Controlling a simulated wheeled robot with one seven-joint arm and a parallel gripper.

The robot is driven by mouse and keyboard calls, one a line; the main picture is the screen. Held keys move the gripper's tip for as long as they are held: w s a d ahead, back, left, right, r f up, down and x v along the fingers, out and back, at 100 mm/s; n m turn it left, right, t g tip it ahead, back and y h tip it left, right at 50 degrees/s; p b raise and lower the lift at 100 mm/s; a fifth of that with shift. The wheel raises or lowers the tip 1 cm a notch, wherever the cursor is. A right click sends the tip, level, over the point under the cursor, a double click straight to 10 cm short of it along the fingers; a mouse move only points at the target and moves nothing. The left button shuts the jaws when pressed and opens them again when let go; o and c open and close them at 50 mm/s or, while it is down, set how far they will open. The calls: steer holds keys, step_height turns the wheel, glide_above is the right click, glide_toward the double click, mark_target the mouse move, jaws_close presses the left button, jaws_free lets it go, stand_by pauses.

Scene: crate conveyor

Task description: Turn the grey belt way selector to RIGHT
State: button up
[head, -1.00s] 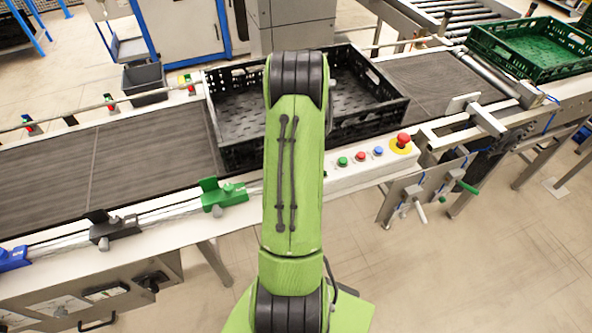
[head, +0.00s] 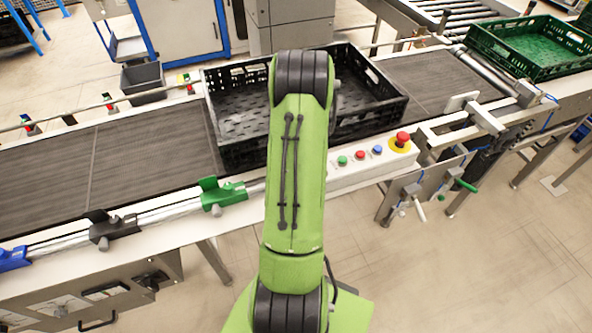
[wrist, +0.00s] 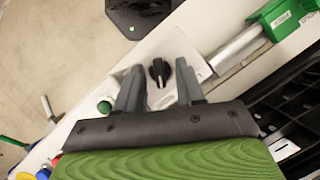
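A black rotary knob (wrist: 159,71) with a light pointer mark sits on a pale panel in the wrist view. It looks like the belt way selector, but its label is too small to read. My gripper (wrist: 158,66) is open, with one grey finger on each side of the knob. I see gaps between the fingers and the knob; I cannot tell how far the fingertips are above the panel. In the head view my green arm hides the gripper and this knob.
A black crate (head: 215,125) stands on the belt (head: 130,160) behind my arm. Green (head: 342,160), red and blue buttons and a red emergency stop (head: 402,140) are on the rail. A green button (wrist: 104,107) is near my left finger. A green crate (head: 485,45) stands far right.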

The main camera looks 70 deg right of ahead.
steer(key=shift+d+r, duration=0.1)
steer(key=p+v, duration=0.3)
steer(key=v, duration=1.2)
steer(key=shift+r, duration=0.35)
steer(key=shift+d, duration=0.15)
